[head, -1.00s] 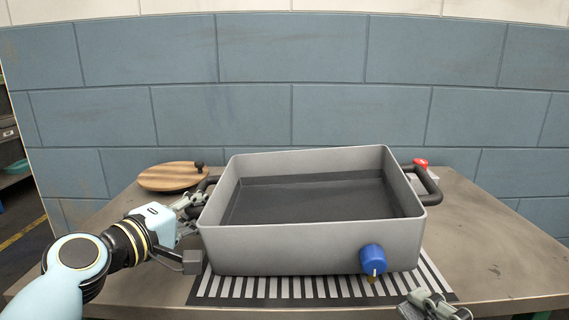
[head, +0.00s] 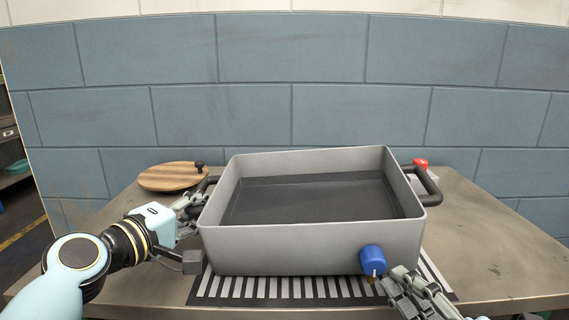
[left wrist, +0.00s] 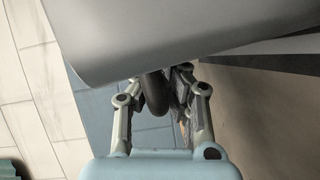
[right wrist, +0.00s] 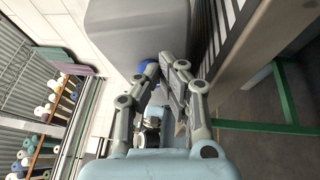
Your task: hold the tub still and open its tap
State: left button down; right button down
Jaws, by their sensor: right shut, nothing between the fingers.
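The grey tub (head: 300,248) stands on a striped mat with dark liquid or a dark floor inside. Its blue tap (head: 373,260) is low on the front wall, towards the right, with a white mark on it. My left gripper (head: 193,203) is at the tub's left handle (left wrist: 155,92), with its fingers shut around it; the left wrist view shows the dark handle between the fingers. My right gripper (head: 392,280) is shut and empty, just right of the tap. In the right wrist view the tap (right wrist: 148,66) is partly hidden behind the fingertips.
A round wooden lid (head: 170,177) with a black knob lies at the back left. A red button (head: 420,163) is behind the tub's right handle (head: 430,185). The black-and-white striped mat (head: 245,289) lies under the tub. The table's right side (head: 495,240) is clear.

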jog(key=shift+w, duration=0.15)
jog(key=shift+a+r, duration=0.25)
jog(key=shift+a, duration=0.15)
dwell(0.7)
jog(key=shift+r, duration=0.3)
jog(key=shift+d+r, duration=0.1)
jog(key=shift+r, duration=0.7)
dwell(0.5)
